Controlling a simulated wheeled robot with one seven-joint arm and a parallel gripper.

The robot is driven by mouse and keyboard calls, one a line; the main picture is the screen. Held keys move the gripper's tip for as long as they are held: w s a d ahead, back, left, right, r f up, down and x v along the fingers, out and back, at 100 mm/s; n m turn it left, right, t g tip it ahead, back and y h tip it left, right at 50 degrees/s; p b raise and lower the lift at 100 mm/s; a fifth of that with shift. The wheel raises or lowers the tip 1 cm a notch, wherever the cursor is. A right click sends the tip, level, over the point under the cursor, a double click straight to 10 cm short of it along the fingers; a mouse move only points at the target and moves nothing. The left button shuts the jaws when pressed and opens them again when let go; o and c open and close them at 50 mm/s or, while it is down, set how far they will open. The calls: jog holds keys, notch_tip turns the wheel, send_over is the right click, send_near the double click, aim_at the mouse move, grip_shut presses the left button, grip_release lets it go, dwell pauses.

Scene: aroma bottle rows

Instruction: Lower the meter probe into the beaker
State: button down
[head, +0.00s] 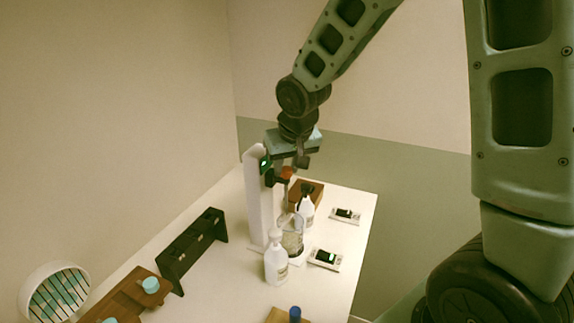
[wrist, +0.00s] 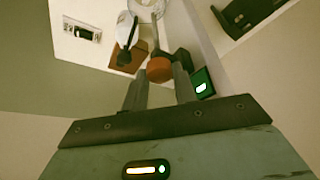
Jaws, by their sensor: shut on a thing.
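My gripper (head: 290,170) is above the table beside a tall white stand (head: 258,200). In the wrist view my gripper (wrist: 159,74) has its fingers shut on the orange-brown head of the meter probe (wrist: 159,69). The probe (head: 287,173) points down toward the clear glass beaker (head: 292,243), which stands at the foot of the stand. The beaker's rim (wrist: 146,8) is at the top of the wrist view, partly cut off. I cannot tell whether the probe's tip is inside the beaker. A dark box with a lit green screen (head: 265,164) is on the stand's upper part.
White bottles (head: 276,262) and (head: 307,208) stand close in front of and behind the beaker. A brown block (head: 312,190) and two small devices (head: 325,259) and (head: 345,215) lie to the right. A black rack (head: 190,250) stands left.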

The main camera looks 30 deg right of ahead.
notch_tip(320, 180, down, 7)
jog(key=b, duration=0.7)
jog(key=shift+f, duration=0.15)
jog(key=c, duration=1.1)
grip_release()
jog(key=b+v, duration=0.1)
jog(key=v, duration=1.6)
